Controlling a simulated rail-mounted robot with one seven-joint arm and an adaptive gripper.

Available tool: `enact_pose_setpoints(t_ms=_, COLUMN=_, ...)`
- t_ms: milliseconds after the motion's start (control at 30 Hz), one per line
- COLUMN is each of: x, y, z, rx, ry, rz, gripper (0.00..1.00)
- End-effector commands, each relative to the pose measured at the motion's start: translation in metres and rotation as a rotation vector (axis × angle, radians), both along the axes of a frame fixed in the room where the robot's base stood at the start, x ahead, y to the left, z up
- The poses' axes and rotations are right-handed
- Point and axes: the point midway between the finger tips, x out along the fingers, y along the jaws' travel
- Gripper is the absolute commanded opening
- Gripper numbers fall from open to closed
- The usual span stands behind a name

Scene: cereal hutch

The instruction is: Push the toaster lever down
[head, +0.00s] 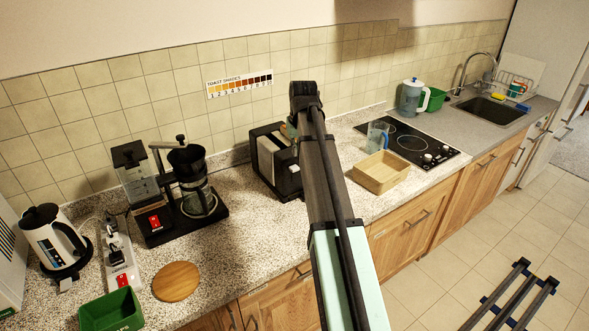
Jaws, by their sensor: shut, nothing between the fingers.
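The toaster (267,160), black with a pale side panel, stands on the speckled counter against the tiled wall, near the middle of the head view. Its dark end faces the counter's front edge, with a small pale spot on it. I cannot make out the lever or its height. My arm rises from the bottom of the view and passes in front of the toaster's right side, hiding part of it. My gripper is not visible; the arm hides whatever is behind its upper end.
A coffee maker (196,188) stands left of the toaster, with a round wooden board (176,281) in front. A kettle (52,242) and green bin (110,312) are at far left. A wooden box (380,172) and blue-tinted jug (377,137) stand to the right, by the cooktop (413,141).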

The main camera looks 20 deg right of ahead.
Motion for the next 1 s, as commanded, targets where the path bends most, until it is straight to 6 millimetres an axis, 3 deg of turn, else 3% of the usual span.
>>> enact_pose_setpoints(t_ms=500, x=0.013, y=-0.002, z=-0.054, rx=0.0, ry=0.001, rz=0.0, gripper=0.0)
enact_pose_setpoints(t_ms=1000, x=0.015, y=-0.002, z=-0.061, rx=0.0, ry=0.0, rz=0.0, gripper=0.0)
